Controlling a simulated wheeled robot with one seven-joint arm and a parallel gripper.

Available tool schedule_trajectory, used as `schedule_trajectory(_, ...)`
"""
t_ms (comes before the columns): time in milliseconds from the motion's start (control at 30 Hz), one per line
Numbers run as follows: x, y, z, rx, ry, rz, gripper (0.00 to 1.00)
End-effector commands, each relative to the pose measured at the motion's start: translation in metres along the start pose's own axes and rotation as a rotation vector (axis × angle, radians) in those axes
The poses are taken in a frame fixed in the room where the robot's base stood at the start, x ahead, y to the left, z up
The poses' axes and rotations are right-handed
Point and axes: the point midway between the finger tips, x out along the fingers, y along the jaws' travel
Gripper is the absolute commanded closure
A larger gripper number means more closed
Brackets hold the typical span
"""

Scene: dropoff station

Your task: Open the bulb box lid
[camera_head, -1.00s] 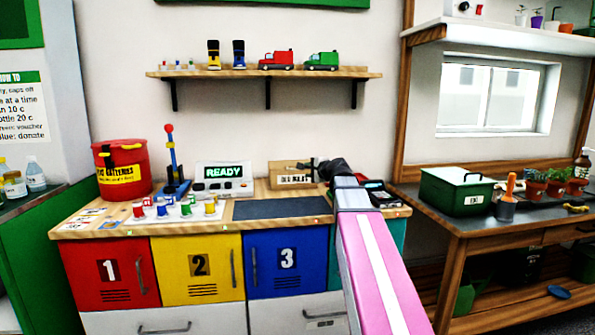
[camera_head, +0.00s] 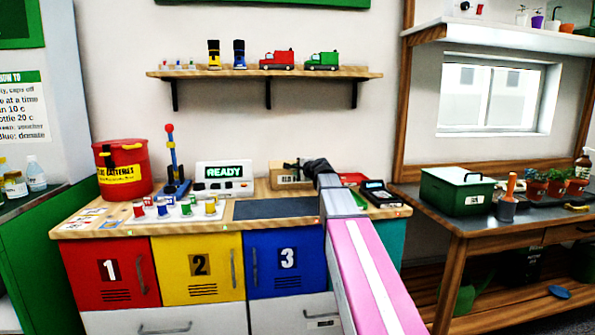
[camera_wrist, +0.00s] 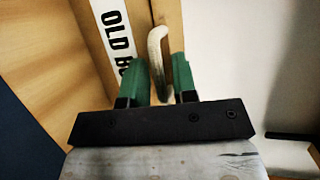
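The bulb box (camera_head: 283,180) is a small light-brown box at the back of the counter, right of the READY panel. Its white label, reading "OLD B…", also shows in the wrist view (camera_wrist: 118,45). A cream curved handle (camera_wrist: 157,42) stands up beside it in the wrist view. I see no raised lid.
The READY panel (camera_head: 224,177) and a blue stand with a red knob (camera_head: 172,165) are left of the box. A card reader (camera_head: 380,192) lies to the right. The dark mat (camera_head: 272,208) is clear.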

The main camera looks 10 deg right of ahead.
Motion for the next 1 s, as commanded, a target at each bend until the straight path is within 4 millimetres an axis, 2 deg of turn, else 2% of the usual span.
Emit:
schedule_trajectory(33,0.0,0.0,0.0,0.0,0.0,0.0,0.91)
schedule_trajectory(67,0.0,0.0,0.0,0.0,0.0,0.0,1.0)
schedule_trajectory(333,0.0,-0.002,0.0,0.002,0.0,0.006,1.0)
schedule_trajectory(533,-0.001,-0.012,0.0,0.02,-0.001,0.05,1.0)
schedule_trajectory(767,-0.001,-0.04,0.0,0.071,-0.001,0.173,1.0)
schedule_trajectory(1000,0.005,-0.081,-0.003,0.153,-0.002,0.374,1.0)
